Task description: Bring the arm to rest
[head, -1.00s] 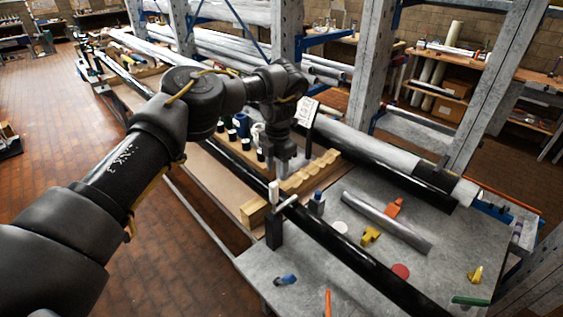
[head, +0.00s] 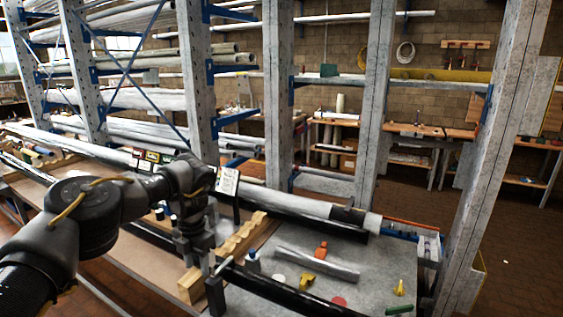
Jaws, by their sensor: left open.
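My left gripper (head: 203,262) hangs pointing down at the lower left of the head view, with my dark arm reaching in from the left edge. Its jaws are open, and I see nothing held between them. It is beside the notched wooden block (head: 240,236) and close to a dark post (head: 215,296); I cannot tell whether it touches either. A long black tube (head: 275,288) runs past the post along the bench's near side. My right gripper is not in view.
The grey bench top (head: 372,286) carries a grey tube (head: 316,265), an orange piece (head: 321,250), a yellow piece (head: 307,281) and a red disc (head: 339,302). A large white and black pipe (head: 300,205) lies behind. Rack uprights (head: 375,100) stand beyond; brick floor (head: 508,260) is clear at right.

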